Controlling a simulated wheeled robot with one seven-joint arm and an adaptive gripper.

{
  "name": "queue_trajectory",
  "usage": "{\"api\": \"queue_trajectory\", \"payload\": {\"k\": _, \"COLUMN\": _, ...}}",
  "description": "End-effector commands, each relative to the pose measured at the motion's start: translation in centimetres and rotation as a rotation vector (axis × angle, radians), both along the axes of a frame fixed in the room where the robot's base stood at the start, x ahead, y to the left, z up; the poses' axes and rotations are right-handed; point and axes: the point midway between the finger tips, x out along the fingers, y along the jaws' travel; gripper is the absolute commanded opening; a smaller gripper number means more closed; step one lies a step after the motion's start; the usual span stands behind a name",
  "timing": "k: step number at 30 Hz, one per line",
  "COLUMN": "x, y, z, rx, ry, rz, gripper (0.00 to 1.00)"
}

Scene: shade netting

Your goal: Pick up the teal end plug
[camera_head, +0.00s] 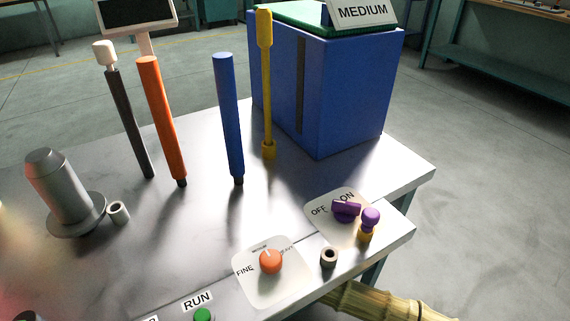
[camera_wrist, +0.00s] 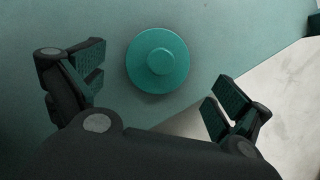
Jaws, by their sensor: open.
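The teal end plug (camera_wrist: 140,75) shows in the wrist view as a round disc with a smaller raised knob at its centre. It is against a dull teal surface (camera_wrist: 230,40), upper middle of the picture. My gripper (camera_wrist: 155,85) is open, with one finger left of the plug and the other to its lower right. I see clear space between the plug and both fingers, and nothing is held. I cannot tell how far the plug is from the fingertips. In the head view I make out neither the plug nor my gripper.
In the head view, a metal table (camera_head: 205,215) carries upright orange (camera_head: 163,120) and blue (camera_head: 229,120) rods, a yellow tool (camera_head: 266,90), a grey cylinder (camera_head: 60,188), an orange knob (camera_head: 270,261) and a purple switch (camera_head: 346,210). A blue box (camera_head: 345,95) stands behind. A bamboo-like bundle (camera_head: 375,303) lies at the front.

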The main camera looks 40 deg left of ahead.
Motion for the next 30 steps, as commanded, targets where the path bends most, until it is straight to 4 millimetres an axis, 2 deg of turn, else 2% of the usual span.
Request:
{"api": "queue_trajectory", "payload": {"k": 1, "x": 0.2, "y": 0.1, "z": -0.7, "rx": 0.000, "ry": 0.000, "rz": -0.001, "gripper": 1.00}}
{"api": "queue_trajectory", "payload": {"k": 8, "x": 0.5, "y": 0.3, "z": -1.9, "rx": -0.001, "ry": 0.001, "rz": 0.001, "gripper": 1.00}}
{"api": "queue_trajectory", "payload": {"k": 18, "x": 1.8, "y": 1.0, "z": -5.8, "rx": -0.001, "ry": 0.000, "rz": 0.002, "gripper": 1.00}}
{"api": "queue_trajectory", "payload": {"k": 26, "x": 2.0, "y": 1.1, "z": -6.0, "rx": 0.000, "ry": -0.001, "rz": 0.002, "gripper": 1.00}}
{"api": "queue_trajectory", "payload": {"k": 30, "x": 2.0, "y": 1.1, "z": -6.0, "rx": 0.000, "ry": -0.001, "rz": 0.002, "gripper": 0.78}}
